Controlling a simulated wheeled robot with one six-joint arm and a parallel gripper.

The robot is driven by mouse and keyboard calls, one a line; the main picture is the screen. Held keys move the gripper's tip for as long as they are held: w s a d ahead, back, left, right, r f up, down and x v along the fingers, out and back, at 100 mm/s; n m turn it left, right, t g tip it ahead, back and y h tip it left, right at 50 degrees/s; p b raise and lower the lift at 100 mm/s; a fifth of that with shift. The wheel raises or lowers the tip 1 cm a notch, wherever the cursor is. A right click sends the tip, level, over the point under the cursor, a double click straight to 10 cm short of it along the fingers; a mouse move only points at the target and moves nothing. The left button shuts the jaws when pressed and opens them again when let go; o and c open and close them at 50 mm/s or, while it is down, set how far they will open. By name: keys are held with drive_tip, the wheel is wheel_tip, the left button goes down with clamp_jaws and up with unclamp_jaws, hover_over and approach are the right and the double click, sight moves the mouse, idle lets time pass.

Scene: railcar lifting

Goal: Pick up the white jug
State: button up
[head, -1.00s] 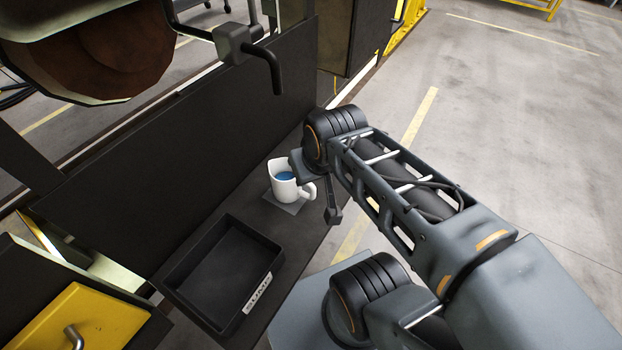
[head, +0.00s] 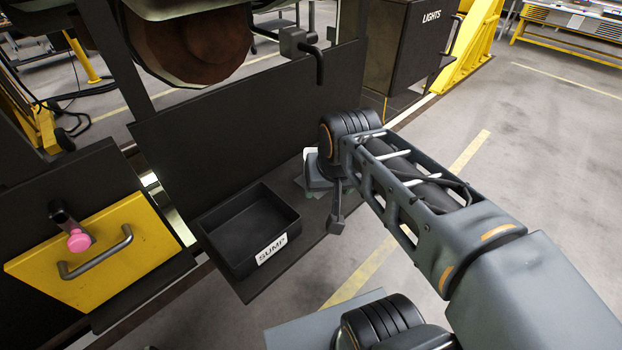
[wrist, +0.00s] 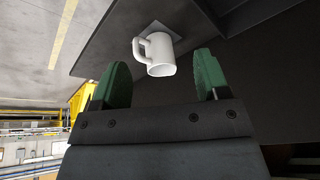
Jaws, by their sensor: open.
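The white jug (wrist: 160,55) stands on a grey square pad (wrist: 158,30) on the dark shelf. Its handle points left in the wrist view. In the head view my gripper and arm hide nearly all of it; only a small white part (head: 310,153) shows. My gripper (wrist: 161,62) is open, with its two green fingers apart. In the wrist view the jug appears between and just beyond the fingertips, touching neither. In the head view the gripper (head: 335,205) is close to the jug on the near side.
A black tray marked SUMP (head: 246,229) sits on the shelf left of the jug. A dark upright panel (head: 235,130) rises behind the shelf. A black hook-shaped handle (head: 318,62) hangs above.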

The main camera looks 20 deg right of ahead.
drive_tip(key=shift+o, duration=1.2)
drive_tip(key=w+d+m+g+b, duration=0.1)
drive_tip(key=w+d+m+b, duration=0.1)
drive_tip(key=w, duration=0.4)
drive_tip(key=shift+d+m+g, duration=0.15)
drive_tip(key=shift+m+g, duration=0.15)
drive_tip(key=shift+m, duration=0.6)
drive_tip(key=w+d+m+g+b, duration=0.2)
drive_tip(key=w+d+m+b, duration=0.3)
drive_tip(key=w, duration=0.3)
drive_tip(key=f, duration=0.4)
drive_tip(key=f+m, duration=0.1)
drive_tip(key=f, duration=0.3)
drive_tip(key=d+f+m+p, duration=0.1)
drive_tip(key=f, duration=0.3)
drive_tip(key=shift+w+f+g, duration=0.3)
drive_tip(key=shift+w, duration=0.05)
drive_tip(key=shift+f, duration=0.55)
drive_tip(key=c, duration=1.2)
